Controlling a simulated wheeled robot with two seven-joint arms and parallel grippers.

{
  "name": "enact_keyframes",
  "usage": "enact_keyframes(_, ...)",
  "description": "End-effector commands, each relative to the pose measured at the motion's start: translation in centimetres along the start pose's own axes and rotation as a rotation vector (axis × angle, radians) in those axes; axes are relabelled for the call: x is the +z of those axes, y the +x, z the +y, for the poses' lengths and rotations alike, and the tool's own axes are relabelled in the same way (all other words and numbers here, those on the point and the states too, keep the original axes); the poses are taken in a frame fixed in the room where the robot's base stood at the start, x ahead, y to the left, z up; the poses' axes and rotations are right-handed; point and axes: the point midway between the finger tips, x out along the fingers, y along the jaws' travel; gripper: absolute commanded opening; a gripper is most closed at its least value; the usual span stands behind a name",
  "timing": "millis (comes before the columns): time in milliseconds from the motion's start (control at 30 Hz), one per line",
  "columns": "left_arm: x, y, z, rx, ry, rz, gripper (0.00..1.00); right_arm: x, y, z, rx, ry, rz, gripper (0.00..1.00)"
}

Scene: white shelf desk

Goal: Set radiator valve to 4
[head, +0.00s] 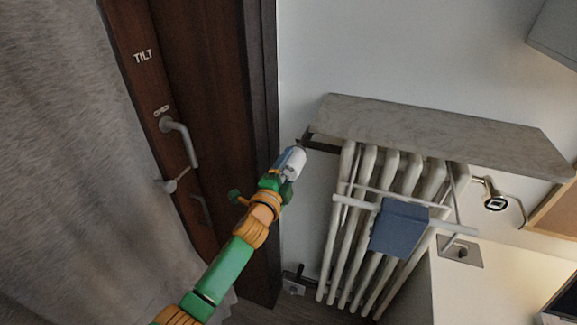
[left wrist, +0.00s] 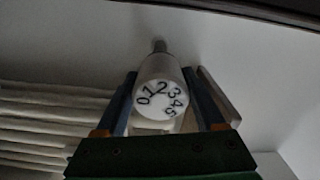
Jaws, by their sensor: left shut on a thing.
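The white radiator valve knob (left wrist: 152,100) shows its face in the left wrist view, with black digits 0 to 5 around it. The 2 is near the top, the 0 at the left, and the 4 and 5 at the right. No pointer mark is readable. My left gripper (left wrist: 163,92) is shut on the knob, a dark finger on each side. In the head view the left gripper (head: 289,166) is at the radiator's upper left, partly covering the white knob. My right gripper is not in view.
A white radiator (head: 349,245) stands right of the gripper, under a grey stone shelf (head: 430,135). A blue cloth (head: 399,228) hangs on its rail. A brown door (head: 205,90) with a handle (head: 180,137) and a grey curtain (head: 60,170) are at the left.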

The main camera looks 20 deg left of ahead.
Motion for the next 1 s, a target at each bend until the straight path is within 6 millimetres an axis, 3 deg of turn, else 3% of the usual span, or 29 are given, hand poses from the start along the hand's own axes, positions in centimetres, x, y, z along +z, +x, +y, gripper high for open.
enact_keyframes(300, 0.0, 0.0, 0.0, 0.000, -0.001, 0.000, 0.15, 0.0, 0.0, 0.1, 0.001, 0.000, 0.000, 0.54)
enact_keyframes(333, 0.0, 0.0, 0.0, 0.000, -0.001, 0.000, 0.74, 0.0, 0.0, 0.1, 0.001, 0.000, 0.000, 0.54)
enact_keyframes(433, 0.0, 0.0, 0.0, 0.000, -0.001, 0.000, 1.00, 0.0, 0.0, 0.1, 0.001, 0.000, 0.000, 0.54)
enact_keyframes(733, 0.0, -0.5, 0.1, 0.001, 0.000, 0.000, 1.00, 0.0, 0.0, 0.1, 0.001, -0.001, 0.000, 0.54)
enact_keyframes(1000, 0.0, -4.9, 0.1, 0.002, 0.000, 0.001, 1.00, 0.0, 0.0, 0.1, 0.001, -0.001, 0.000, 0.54)
